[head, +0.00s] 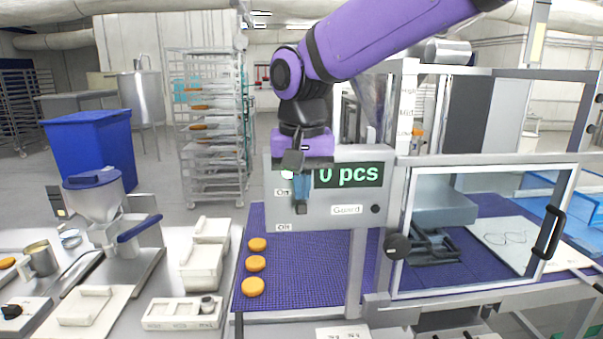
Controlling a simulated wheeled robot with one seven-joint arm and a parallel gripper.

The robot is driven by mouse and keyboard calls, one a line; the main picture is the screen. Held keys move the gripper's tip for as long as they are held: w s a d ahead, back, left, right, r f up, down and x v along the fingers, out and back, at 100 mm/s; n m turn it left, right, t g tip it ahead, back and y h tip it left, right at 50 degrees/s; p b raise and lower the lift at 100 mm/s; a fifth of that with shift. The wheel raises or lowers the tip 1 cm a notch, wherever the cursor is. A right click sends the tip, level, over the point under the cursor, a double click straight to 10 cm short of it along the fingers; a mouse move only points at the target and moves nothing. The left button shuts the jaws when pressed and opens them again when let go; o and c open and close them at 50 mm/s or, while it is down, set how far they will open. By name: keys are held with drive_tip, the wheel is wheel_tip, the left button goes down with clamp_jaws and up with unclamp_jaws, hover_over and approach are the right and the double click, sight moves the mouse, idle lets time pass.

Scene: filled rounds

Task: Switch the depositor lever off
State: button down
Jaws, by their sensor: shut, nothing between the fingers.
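A grey panel (340,214) stands over the purple belt, with a display reading "0 pcs" in green. At its left side are an "On" label (282,193) and, lower, an "Off" label (283,227). My gripper (302,209) hangs in front of this part of the panel, pointing down, shut and empty. Blue shows around its fingers, and I cannot tell whether this is part of a lever. The lever by the labels is hidden or not distinct, so its position cannot be told. Contact between gripper and panel cannot be told.
A hopper machine (98,203) with a blue handle (139,228) stands on the left bench. Several orange rounds (256,264) lie on the purple belt (310,270). A clear guard door (480,230) with a black handle is at right. A tray rack (207,130) stands behind.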

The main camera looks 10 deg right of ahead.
sight(303, 212)
drive_tip(key=shift+s+f+t, duration=0.2)
drive_tip(key=shift+s+t, duration=0.15)
drive_tip(key=shift+t, duration=0.25)
idle(0.3)
drive_tip(key=shift+s+f+t, duration=0.3)
drive_tip(key=shift+s+t, duration=0.15)
drive_tip(key=shift+t, duration=0.35)
drive_tip(key=f+t, duration=0.1)
drive_tip(key=s+t, duration=0.1)
drive_tip(key=t, duration=0.1)
drive_tip(key=shift+s+f, duration=0.1)
drive_tip(key=shift+f, duration=0.25)
drive_tip(key=f, duration=0.1)
drive_tip(key=s+f, duration=0.1)
drive_tip(key=shift+a+f, duration=0.1)
drive_tip(key=shift+f, duration=0.25)
drive_tip(key=shift+w+r, duration=0.1)
drive_tip(key=shift+w, duration=0.05)
drive_tip(key=shift+w+r, duration=0.3)
drive_tip(key=shift+w, duration=0.3)
drive_tip(key=shift+r, duration=0.1)
